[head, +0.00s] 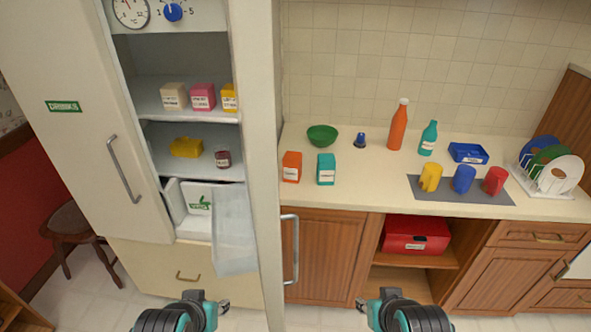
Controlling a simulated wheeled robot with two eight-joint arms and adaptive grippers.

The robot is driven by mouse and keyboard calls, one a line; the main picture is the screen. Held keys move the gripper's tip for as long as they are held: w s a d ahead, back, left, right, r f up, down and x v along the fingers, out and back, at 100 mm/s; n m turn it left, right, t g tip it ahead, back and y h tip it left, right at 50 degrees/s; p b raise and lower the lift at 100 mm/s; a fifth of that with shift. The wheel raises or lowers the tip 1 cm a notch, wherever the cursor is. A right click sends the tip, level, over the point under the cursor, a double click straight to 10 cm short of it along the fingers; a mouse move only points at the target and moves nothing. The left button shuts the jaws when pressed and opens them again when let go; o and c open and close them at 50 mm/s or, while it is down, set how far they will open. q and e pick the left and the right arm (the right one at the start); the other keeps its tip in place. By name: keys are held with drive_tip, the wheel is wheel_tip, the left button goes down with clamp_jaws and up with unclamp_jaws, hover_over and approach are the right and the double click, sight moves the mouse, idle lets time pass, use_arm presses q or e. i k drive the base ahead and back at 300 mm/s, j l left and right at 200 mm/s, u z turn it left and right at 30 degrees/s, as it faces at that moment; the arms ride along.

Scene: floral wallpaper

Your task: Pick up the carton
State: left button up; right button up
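Several box-shaped cartons are in the head view. A beige carton (173,96), a pink carton (203,97) and a yellow carton (229,98) stand in a row on the upper shelf of the open fridge. An orange carton (291,167) and a teal carton (326,169) stand upright on the counter, right of the fridge door. My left gripper (224,305) and my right gripper (363,304) are low at the bottom edge, well apart from all the cartons. Nothing shows in either one; their fingers are too small to judge.
Inside are a yellow block-like item (186,147), a jar (222,157) and a pulled-out clear drawer (234,230). The counter holds a green bowl (322,135), bottles (397,127), mugs (464,180) and a plate rack (553,181).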

sight(292, 161)
drive_tip(key=l+u, duration=0.1)
drive_tip(key=l, duration=0.6)
drive_tip(key=k+l+u, duration=0.1)
drive_tip(key=l, duration=0.6)
drive_tip(key=i+z, duration=0.2)
drive_tip(key=i, duration=0.25)
drive_tip(key=i+j+z, duration=0.1)
drive_tip(key=i+z, duration=0.15)
drive_tip(key=i, duration=0.25)
drive_tip(key=i+j+z, duration=0.2)
drive_tip(key=i, duration=0.25)
